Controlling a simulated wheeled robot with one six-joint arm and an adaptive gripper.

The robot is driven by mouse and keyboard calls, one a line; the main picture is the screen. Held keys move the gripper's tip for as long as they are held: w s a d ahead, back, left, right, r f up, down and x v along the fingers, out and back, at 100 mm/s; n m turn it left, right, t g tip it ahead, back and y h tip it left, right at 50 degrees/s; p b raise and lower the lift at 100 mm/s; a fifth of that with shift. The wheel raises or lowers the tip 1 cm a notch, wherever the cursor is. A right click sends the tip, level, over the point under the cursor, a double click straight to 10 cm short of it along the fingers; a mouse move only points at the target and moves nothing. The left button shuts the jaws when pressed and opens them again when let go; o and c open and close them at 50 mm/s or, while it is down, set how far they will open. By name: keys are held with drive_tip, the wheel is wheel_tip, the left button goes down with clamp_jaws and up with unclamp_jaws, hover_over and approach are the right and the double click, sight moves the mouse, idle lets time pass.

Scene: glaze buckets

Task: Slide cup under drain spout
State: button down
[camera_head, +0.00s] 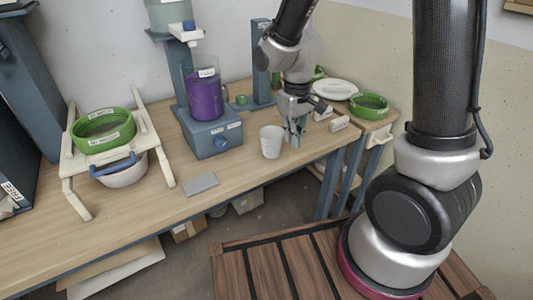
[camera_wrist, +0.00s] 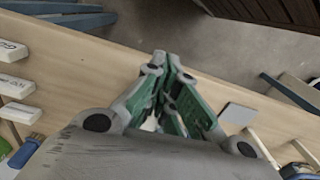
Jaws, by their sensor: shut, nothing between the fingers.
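A pale speckled cup (camera_head: 271,142) stands upright on the wooden table, near its front edge. My gripper (camera_head: 297,136) points down just right of the cup in the head view, its green fingers shut and empty. I cannot tell whether they touch the cup. In the wrist view my gripper (camera_wrist: 172,62) fills the middle, and the cup is mostly or wholly hidden. A tank (camera_head: 172,14) at the top has a white outlet with a blue knob (camera_head: 188,26), which looks like the drain spout. A purple-filled jug (camera_head: 205,97) stands below it on a blue base unit.
The blue base unit (camera_head: 214,139) with a knob stands left of the cup. A grey plate (camera_head: 201,184) lies near the front edge. A white rack (camera_head: 112,144) with a green ring is at left. White labelled blocks (camera_wrist: 14,82) show in the wrist view. The table before the base is mostly clear.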

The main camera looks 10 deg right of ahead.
sight(258, 141)
wheel_tip(258, 141, down, 10)
drive_tip(key=shift+w+f, duration=0.15)
drive_tip(key=shift+w+a+r, duration=0.1)
drive_tip(key=shift+w+a, duration=0.15)
drive_tip(key=shift+w, duration=0.4)
drive_tip(key=shift+w+a+r, duration=0.1)
drive_tip(key=shift+w+a, duration=0.15)
drive_tip(key=shift+w, duration=0.35)
drive_tip(key=shift+w+a, duration=0.2)
drive_tip(key=shift+w, duration=0.35)
drive_tip(key=w+a, duration=0.1)
drive_tip(key=w, duration=0.3)
drive_tip(key=w+a, duration=0.2)
drive_tip(key=w, duration=0.3)
drive_tip(key=w+a, duration=0.2)
drive_tip(key=w, duration=0.2)
drive_tip(key=shift+w, duration=0.3)
